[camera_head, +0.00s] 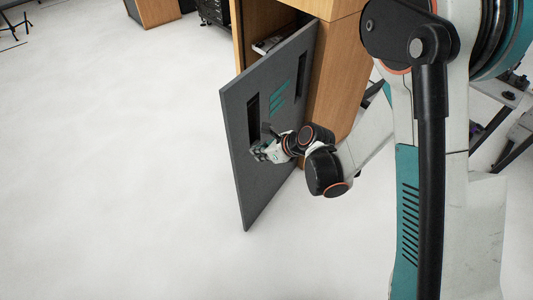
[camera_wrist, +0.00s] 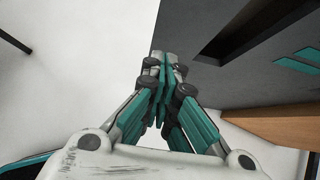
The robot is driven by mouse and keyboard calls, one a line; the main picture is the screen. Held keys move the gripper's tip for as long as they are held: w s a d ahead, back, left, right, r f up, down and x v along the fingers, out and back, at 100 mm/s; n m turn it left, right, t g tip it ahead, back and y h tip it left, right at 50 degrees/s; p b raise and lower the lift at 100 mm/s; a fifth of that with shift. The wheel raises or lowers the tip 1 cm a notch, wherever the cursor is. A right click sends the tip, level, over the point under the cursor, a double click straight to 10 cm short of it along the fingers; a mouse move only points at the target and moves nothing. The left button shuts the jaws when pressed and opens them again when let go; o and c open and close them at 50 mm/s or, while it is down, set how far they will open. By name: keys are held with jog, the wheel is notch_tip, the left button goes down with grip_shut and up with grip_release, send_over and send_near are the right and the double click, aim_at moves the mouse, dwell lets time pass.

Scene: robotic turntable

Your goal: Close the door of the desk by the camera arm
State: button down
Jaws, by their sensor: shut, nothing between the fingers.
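The desk (camera_head: 335,95) has a wooden body and stands at the top middle of the head view. Its grey door (camera_head: 247,190) stands open, with a dark slot-like recess at each side and teal stripes between them. The door also fills the upper right of the wrist view (camera_wrist: 215,80). My gripper (camera_head: 257,153) is shut and empty at the door's face, just below the left recess. In the wrist view the closed fingertips (camera_wrist: 163,58) overlap the door's edge. I cannot tell whether they touch it.
Inside the desk lies a book-like item (camera_head: 270,43). Another wooden cabinet (camera_head: 155,10) and a black rack (camera_head: 214,12) stand at the back. A tripod-like stand (camera_head: 14,25) is at the far left. The pale floor (camera_head: 110,170) left of the door is clear.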

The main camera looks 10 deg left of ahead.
aim_at(236, 151)
jog(key=shift+w+a+f+b, duration=0.35)
jog(key=shift+w+a+f, duration=0.1)
jog(key=shift+a, duration=0.5)
jog(key=shift+w+a+f+b, duration=0.4)
jog(key=shift+w+a, duration=0.1)
jog(key=shift+a, duration=0.5)
jog(key=shift+w+a+f+b, duration=0.35)
jog(key=shift+w+a, duration=0.1)
jog(key=shift+a, duration=0.5)
